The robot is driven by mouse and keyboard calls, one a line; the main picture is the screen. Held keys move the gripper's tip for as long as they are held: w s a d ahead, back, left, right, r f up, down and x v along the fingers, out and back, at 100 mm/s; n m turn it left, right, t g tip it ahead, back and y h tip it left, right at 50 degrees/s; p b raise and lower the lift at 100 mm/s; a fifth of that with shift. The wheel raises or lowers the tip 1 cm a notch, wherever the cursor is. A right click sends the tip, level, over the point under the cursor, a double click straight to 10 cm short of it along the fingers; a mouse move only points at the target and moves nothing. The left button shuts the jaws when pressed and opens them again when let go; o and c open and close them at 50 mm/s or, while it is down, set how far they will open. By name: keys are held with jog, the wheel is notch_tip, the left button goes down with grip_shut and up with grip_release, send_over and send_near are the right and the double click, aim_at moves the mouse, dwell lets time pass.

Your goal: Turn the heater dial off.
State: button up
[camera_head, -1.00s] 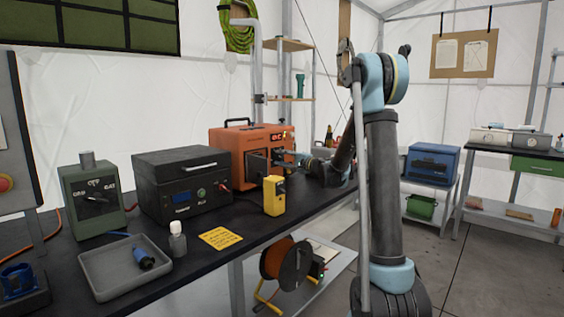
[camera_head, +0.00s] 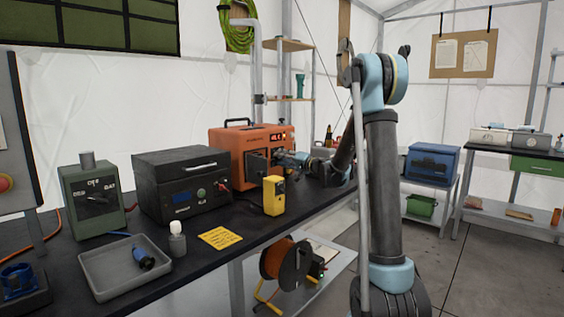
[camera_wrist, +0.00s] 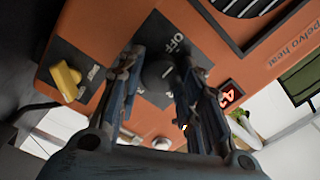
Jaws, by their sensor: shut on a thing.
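The orange heater (camera_head: 227,140) stands at the far end of the dark bench, its front towards my arm. In the wrist view its orange face (camera_wrist: 120,22) fills the upper part. The dark round dial (camera_wrist: 156,74) sits on a black plate, with the word OFF beside it. My gripper (camera_wrist: 158,82) has one finger on each side of the dial and is shut on it. In the head view my gripper (camera_head: 272,158) is at the heater's front, and the dial is hidden there.
A yellow knob (camera_wrist: 66,82) sits beside the dial plate, and a lit red display (camera_wrist: 229,90) is on the other side. A yellow meter (camera_head: 274,196) stands in front of the heater. A black power box (camera_head: 182,192), a green switch box (camera_head: 92,203) and a grey tray (camera_head: 125,270) are further left.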

jog(key=shift+d+f, duration=0.1)
jog(key=shift+f, duration=0.05)
jog(key=o, duration=1.1)
jog(key=shift+f, duration=0.1)
jog(key=shift+c, duration=0.2)
jog(key=v, duration=1.2)
